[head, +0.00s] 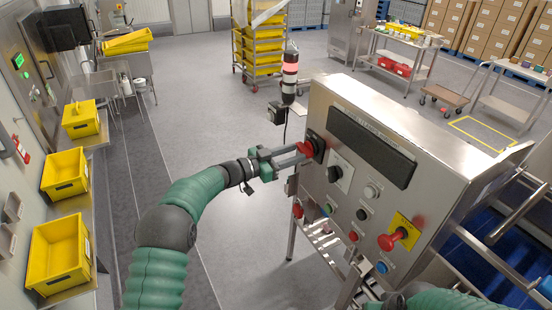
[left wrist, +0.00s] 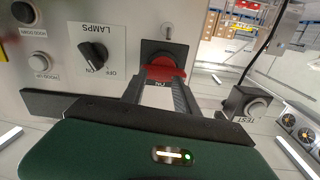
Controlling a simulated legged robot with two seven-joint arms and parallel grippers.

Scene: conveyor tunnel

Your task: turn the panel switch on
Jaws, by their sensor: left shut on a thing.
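The steel control panel (head: 335,215) stands tilted in front of me. A red switch handle (head: 306,148) on a dark plate (head: 317,143) is at its upper left corner. My left gripper (head: 301,152) reaches in from the left and is shut on this red handle. In the left wrist view the red handle (left wrist: 166,73) shows between the two dark fingers, partly hidden by them. A black rotary knob (left wrist: 95,54) on a white LAMPS plate marked OFF and ON is beside it, untouched. My right gripper is not visible; only a bit of green arm shows at the bottom.
The panel also bears a red mushroom button (head: 390,242) on a yellow plate and several small buttons. A lamp stack (head: 290,75) stands behind it. A TEST button box (left wrist: 245,105) is close to the gripper. Yellow bins (head: 62,248) line the left; the floor between is clear.

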